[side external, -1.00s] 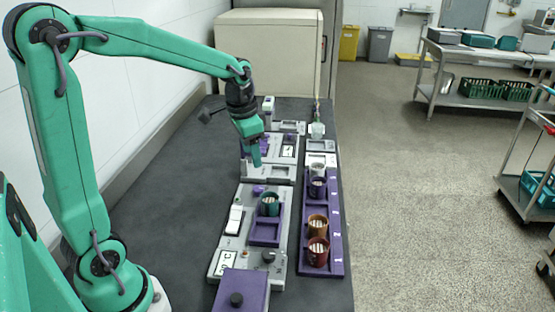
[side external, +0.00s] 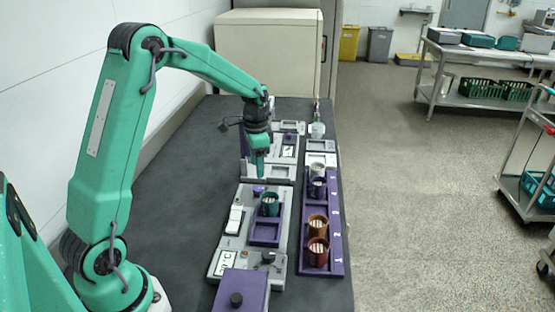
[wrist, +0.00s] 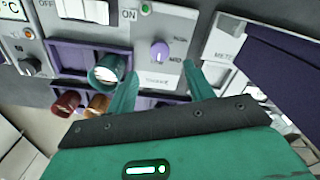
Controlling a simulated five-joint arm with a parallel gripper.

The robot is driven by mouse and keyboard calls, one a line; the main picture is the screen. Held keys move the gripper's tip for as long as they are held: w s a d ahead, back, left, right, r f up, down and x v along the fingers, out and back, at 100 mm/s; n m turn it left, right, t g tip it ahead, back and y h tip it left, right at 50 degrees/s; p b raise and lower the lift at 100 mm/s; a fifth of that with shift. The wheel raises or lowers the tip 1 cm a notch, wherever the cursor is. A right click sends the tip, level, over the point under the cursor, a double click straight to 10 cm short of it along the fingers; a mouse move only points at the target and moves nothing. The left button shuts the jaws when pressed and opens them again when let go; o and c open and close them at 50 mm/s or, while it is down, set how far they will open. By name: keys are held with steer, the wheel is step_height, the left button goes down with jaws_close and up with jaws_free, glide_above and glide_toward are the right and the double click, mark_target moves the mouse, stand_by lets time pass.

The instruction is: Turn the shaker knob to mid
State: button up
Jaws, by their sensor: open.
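The purple shaker knob (wrist: 160,52) sits on a light grey panel in the wrist view, with small lettering beside and below it. A pale mark shows on its face, but I cannot tell its exact setting. In the side view the knob (side external: 259,189) is at the far end of the grey unit, just below my fingertips. My gripper (wrist: 160,70) is open and empty. Its two teal fingers lie left and right of the knob in the wrist picture, apart from it. In the side view my gripper (side external: 259,176) points down above the knob.
A teal cup (wrist: 107,70) stands in the purple tray near the knob. The purple rack (side external: 335,262) to the right holds several cups. A white rocker switch (side external: 235,219) and a display (side external: 224,262) are on the same unit. The dark bench left of it is clear.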

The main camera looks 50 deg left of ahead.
mark_target(258, 188)
steer(key=shift+f, duration=3.85)
steer(key=shift+c, duration=0.2)
steer(key=c, duration=0.9)
